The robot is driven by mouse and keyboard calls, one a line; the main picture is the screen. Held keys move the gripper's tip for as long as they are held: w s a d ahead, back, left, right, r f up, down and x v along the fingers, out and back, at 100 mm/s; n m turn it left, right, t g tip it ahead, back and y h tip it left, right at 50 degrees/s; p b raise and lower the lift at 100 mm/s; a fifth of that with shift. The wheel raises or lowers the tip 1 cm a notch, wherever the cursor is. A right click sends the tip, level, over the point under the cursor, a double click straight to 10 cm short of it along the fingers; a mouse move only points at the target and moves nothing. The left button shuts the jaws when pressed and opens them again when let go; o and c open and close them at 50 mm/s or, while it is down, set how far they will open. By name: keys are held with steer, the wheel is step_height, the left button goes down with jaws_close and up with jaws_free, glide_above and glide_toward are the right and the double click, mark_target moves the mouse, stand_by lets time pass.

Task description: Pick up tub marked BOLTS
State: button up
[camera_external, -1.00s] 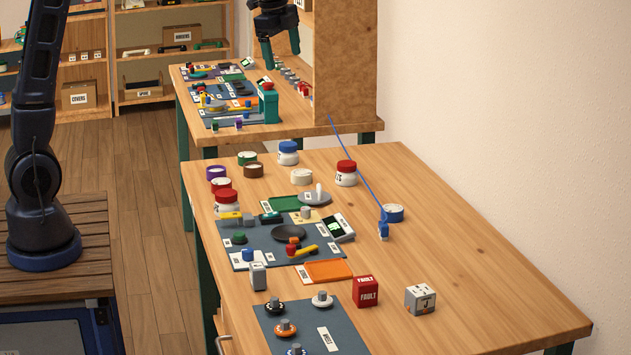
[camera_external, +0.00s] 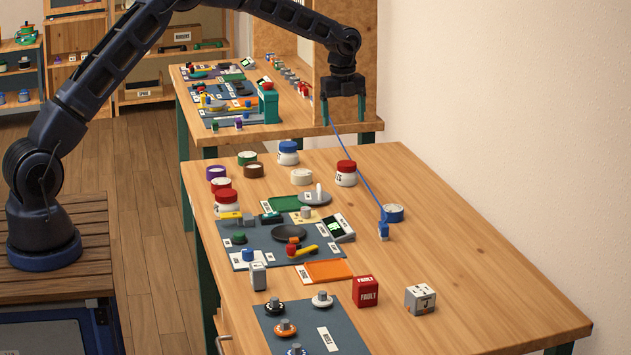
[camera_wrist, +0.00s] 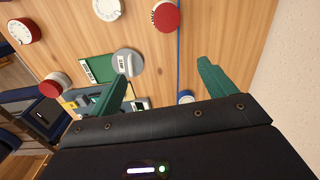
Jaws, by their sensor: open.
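Three white tubs stand on the near table. One with a red lid (camera_external: 346,167) is at the back right; its dark lettering is only partly readable, seeming to end in "TS". It also shows at the top of the wrist view (camera_wrist: 166,17). Another red-lidded tub (camera_external: 227,197) is at the left edge, and a blue-lidded tub (camera_external: 288,153) is at the back. I cannot fully read any tub label. My gripper (camera_external: 343,118) is open and empty, pointing down above the back of the table. Its green fingers (camera_wrist: 162,70) are apart, touching no tub.
A blue cord (camera_external: 358,172) slants down to the table beside the back-right tub. A wooden panel (camera_external: 345,60) rises behind my gripper.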

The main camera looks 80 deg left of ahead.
steer(key=m, duration=0.2)
glide_above(346, 162)
steer(key=f, duration=0.7)
steer(key=shift+s+d+f, duration=0.1)
steer(key=shift+d+f, duration=0.2)
steer(key=shift+d, duration=0.05)
step_height(346, 162, down, 11)
steer(key=shift+a+r, duration=0.1)
steer(key=shift+a, duration=0.05)
steer(key=c, duration=1.1)
